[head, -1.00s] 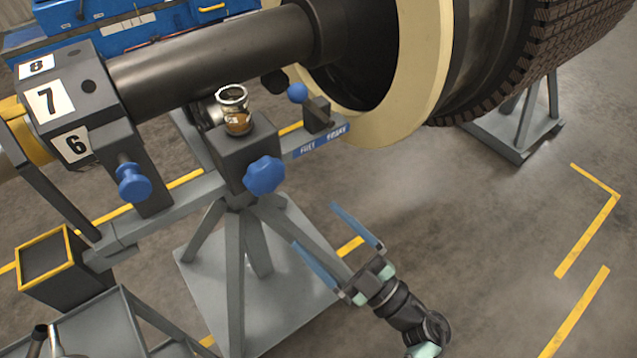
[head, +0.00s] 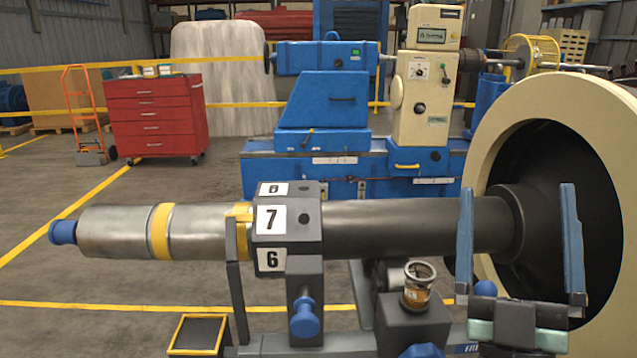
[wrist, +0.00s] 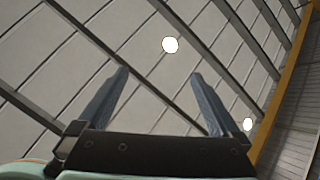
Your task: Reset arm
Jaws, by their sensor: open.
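My gripper (head: 521,240) is at the lower right of the head view, with its two blue fingers pointing up, wide apart and empty. In the wrist view the gripper (wrist: 160,95) also shows open, with nothing between its fingers and the ceiling with lamps beyond. In the head view it stands in front of the dark shaft end and the large cream ring, and hides part of both.
A rotor shaft (head: 400,228) with a numbered block (head: 288,228) lies across the view on a stand. A glass jar (head: 417,287) stands on the stand's block. A cream ring (head: 500,125) is at right. A blue machine (head: 322,108) and red drawer cabinet (head: 155,118) stand behind.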

